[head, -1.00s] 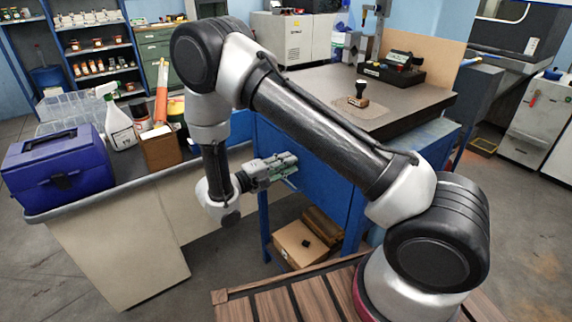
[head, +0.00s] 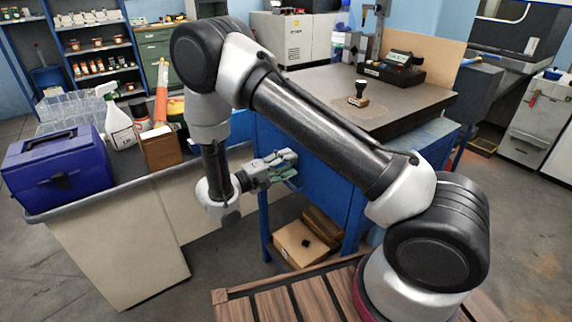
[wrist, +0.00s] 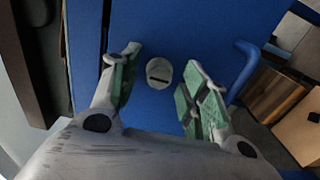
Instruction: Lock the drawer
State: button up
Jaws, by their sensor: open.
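The blue drawer front (wrist: 190,30) fills most of the wrist view, with a bar handle (wrist: 245,68) in the same blue to the right. A round light-grey lock (wrist: 159,73) with a dark slot lying roughly crosswise in the picture sits on it. My gripper (wrist: 162,58) is open and empty, its green-padded fingers on either side of the lock in that view. I cannot tell whether the fingertips touch the front. In the head view my gripper (head: 291,166) is close to the blue drawer front (head: 325,190), and my arm hides part of it; the lock is not visible there.
A dark table top (head: 400,105) above the drawer carries a stamp-like tool (head: 359,95). Cardboard boxes (head: 298,244) stand below. A side bench on the left holds a blue toolbox (head: 60,170) and a spray bottle (head: 118,125).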

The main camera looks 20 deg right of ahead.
jog(key=v, duration=1.2)
